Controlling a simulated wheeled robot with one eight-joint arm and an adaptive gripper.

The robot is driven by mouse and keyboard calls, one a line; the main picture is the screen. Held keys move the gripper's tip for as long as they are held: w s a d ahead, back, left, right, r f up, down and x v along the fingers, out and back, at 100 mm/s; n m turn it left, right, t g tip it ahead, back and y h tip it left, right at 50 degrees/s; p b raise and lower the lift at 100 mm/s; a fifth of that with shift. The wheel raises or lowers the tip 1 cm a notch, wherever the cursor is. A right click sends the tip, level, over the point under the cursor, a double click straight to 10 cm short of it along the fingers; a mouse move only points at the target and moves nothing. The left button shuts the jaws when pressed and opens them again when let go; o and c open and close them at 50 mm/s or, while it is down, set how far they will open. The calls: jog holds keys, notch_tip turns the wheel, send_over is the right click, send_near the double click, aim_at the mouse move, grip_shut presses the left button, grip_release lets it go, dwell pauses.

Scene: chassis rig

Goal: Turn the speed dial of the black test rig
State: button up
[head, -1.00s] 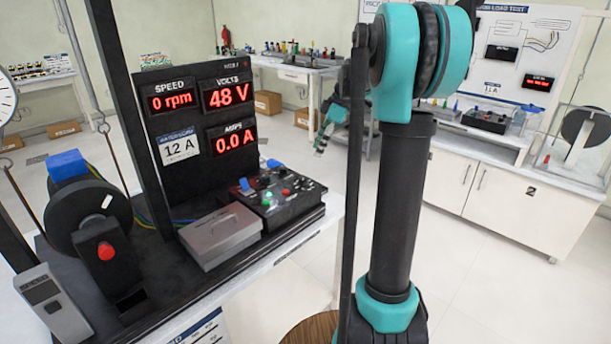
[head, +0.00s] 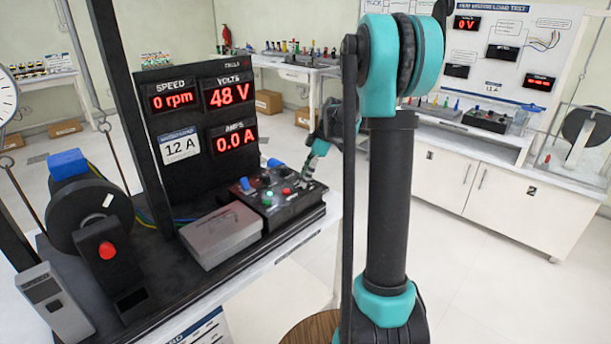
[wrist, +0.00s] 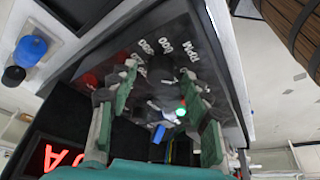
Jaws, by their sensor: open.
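The black test rig (head: 150,110) stands on the left in the head view. Its control box (head: 300,213) carries black knobs, a red knob (head: 286,191), a lit green lamp (head: 267,201) and a blue lever (head: 244,184). My gripper (head: 308,176) hangs at the box's right end, partly behind my arm. In the wrist view my gripper (wrist: 160,105) is open, its green fingers spread over the box top. Printed RPM (wrist: 188,52) and number marks show just beyond the fingers.
The speed display (head: 172,100) reads 0 rpm; the others read 48 V and 0.0 A. A grey lidded box (head: 220,235) sits beside the control box. A red button (head: 106,250) is at front left. Open floor lies right of the rig table.

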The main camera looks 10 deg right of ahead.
jog(key=shift+c, duration=0.2)
grip_shut()
jog(key=shift+m, duration=0.4)
jog(key=m, duration=0.1)
jog(key=m+t, duration=0.1)
jog(key=m, duration=0.1)
jog(key=shift+s+m+t+h, duration=0.15)
jog(key=shift+m+t+h, duration=0.15)
jog(key=m+t+h, duration=0.1)
jog(key=m, duration=0.3)
jog(key=shift+a+m, duration=0.15)
jog(key=shift+m, duration=0.15)
jog(key=m+h, duration=0.1)
jog(key=m, duration=0.1)
jog(key=m+t, duration=0.1)
jog(key=m, duration=0.1)
jog(key=shift+s+a+h, duration=0.1)
jog(key=shift+h, duration=0.3)
jog(key=m+h, duration=0.1)
jog(key=m, duration=0.3)
jog(key=shift+a+m+h, duration=0.1)
jog(key=shift+m+h, duration=0.2)
jog(key=shift+h, duration=0.1)
